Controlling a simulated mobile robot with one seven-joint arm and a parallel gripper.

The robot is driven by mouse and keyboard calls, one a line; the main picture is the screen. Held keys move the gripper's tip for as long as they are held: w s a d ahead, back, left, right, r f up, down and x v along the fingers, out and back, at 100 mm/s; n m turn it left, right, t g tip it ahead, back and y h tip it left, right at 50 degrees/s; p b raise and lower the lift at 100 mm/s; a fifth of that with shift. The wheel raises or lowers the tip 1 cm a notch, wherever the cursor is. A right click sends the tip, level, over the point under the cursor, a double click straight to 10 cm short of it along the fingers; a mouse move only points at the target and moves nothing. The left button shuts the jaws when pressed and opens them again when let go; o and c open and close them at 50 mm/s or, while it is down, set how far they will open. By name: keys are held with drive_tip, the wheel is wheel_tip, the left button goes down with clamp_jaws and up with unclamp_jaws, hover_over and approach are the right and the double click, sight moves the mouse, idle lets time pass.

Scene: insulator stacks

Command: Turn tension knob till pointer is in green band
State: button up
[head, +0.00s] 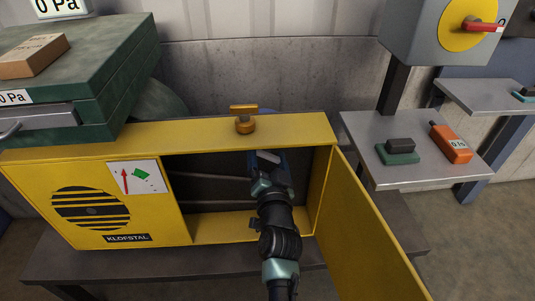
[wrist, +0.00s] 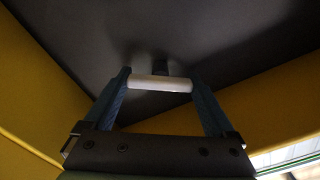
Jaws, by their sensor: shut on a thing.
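My gripper (head: 268,160) reaches through the open front of the yellow cabinet (head: 170,217). It is shut on a pale rounded bar (wrist: 160,84), which spans the fingers crosswise against a dark grey surface in the wrist view. I cannot tell for sure that this bar is the tension knob. The white gauge card (head: 151,190) on the cabinet front has a red pointer (head: 126,181) standing nearly upright. The green band (head: 141,174) lies to the right of the pointer, apart from it. A brass T-shaped handle (head: 245,120) stands on the cabinet top, outside my gripper.
The yellow door (head: 370,230) hangs open to the right of my arm. A metal table (head: 365,130) at right holds a green-based block (head: 399,150) and an orange device (head: 452,143). Green stacked slabs (head: 110,80) stand at the back left. Cabinet walls surround my gripper closely.

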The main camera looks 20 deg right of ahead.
drive_tip(key=m, duration=0.3)
drive_tip(key=shift+m+p, duration=0.3)
drive_tip(key=shift+p, duration=0.05)
drive_tip(key=shift+f+m, duration=0.1)
drive_tip(key=shift+m, duration=1.7)
drive_tip(key=o, duration=1.1)
drive_tip(key=shift+c, duration=0.2)
drive_tip(key=p+v, duration=0.4)
drive_tip(key=v, duration=0.9)
drive_tip(key=shift+p, duration=0.4)
